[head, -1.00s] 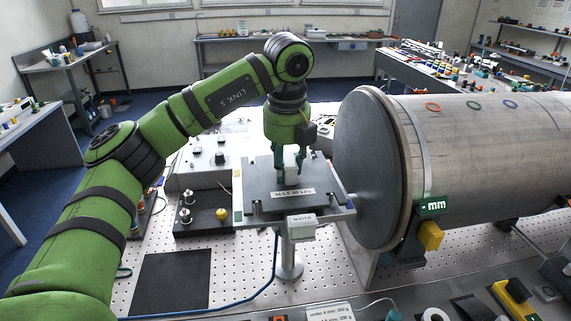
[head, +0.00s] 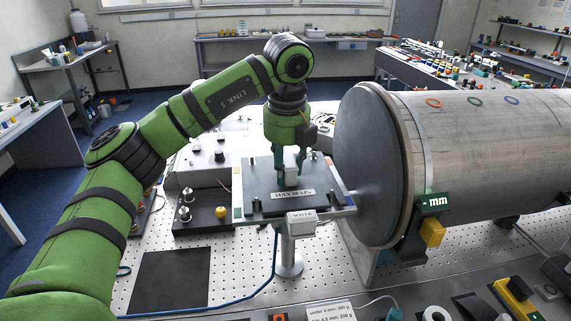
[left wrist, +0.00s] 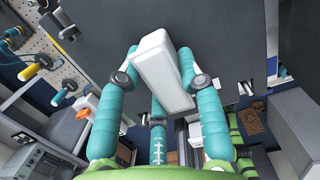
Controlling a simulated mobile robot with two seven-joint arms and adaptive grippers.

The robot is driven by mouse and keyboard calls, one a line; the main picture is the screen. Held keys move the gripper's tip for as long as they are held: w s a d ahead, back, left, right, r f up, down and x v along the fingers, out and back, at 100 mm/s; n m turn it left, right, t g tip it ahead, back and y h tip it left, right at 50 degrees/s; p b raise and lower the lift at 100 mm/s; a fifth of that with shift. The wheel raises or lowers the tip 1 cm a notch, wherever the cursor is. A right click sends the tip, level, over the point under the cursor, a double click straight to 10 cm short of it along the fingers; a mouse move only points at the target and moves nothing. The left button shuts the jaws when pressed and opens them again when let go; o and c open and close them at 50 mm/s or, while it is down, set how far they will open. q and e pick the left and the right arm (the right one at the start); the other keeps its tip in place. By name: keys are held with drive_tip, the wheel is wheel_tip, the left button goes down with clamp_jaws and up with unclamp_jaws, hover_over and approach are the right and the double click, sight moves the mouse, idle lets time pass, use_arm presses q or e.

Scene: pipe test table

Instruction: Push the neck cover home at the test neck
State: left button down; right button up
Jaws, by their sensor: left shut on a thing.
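My left gripper (head: 290,172) is shut on a white block (left wrist: 162,72), which stands between its teal fingers in the left wrist view. The block is small and partly hidden by the fingers in the head view. It is right at a dark grey plate (head: 265,199) with studs and a "MAX 80 kPa" label, on a post stand. I cannot tell whether the block is fixed to this plate as a handle. Which part is the neck cover, and the neck itself, I cannot make out. My right gripper is not in view.
A large metal pipe (head: 490,145) with a dark end disc (head: 368,165) lies close right of the plate. A white "WATER" box (head: 300,224) is at the plate's front. A dark box with knobs (head: 203,220) stands left. A black mat (head: 170,280) lies bare at front left.

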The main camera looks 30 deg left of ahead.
use_arm(q)
drive_tip(key=shift+f, duration=0.15)
drive_tip(key=c, duration=0.7)
unclamp_jaws()
drive_tip(key=r, duration=0.4)
drive_tip(key=s+r, duration=0.1)
drive_tip(key=r, duration=0.3)
drive_tip(key=d+r, duration=0.1)
drive_tip(key=r, duration=0.3)
drive_tip(key=shift+s, duration=0.15)
